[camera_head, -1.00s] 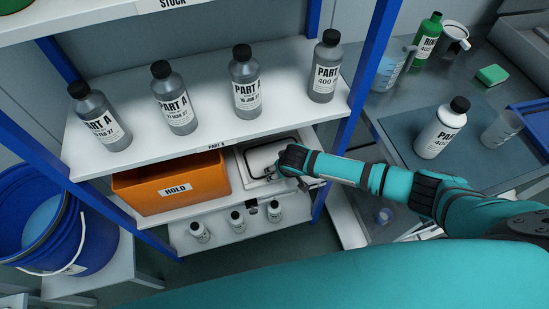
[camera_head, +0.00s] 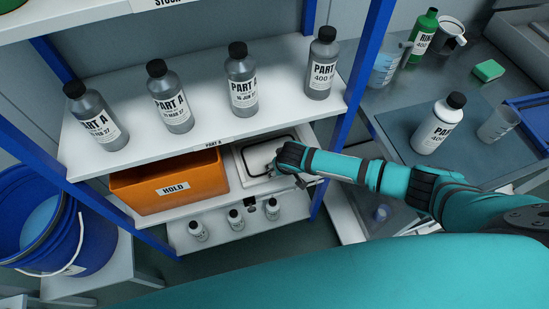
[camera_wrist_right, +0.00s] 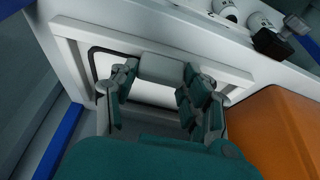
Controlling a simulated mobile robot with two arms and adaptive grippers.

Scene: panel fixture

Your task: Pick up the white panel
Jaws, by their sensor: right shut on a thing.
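The white panel (camera_head: 262,153) has a black rounded outline and lies within a pale frame on the middle shelf level, right of the orange bin. It also shows in the right wrist view (camera_wrist_right: 152,95), partly hidden by my fingers. My right gripper (camera_head: 279,168) is over the panel's right part, its fingertips mostly hidden in the head view. In the right wrist view, my right gripper (camera_wrist_right: 160,75) is shut on a white block-like handle that appears to belong to the panel. I cannot tell whether the panel is lifted. My left gripper is out of view.
The orange HOLD bin (camera_head: 168,183) stands close left of the panel. The upper shelf (camera_head: 205,120) with several PART A bottles overhangs behind it. A blue post (camera_head: 352,110) rises at the right. Small bottles (camera_head: 236,219) stand below.

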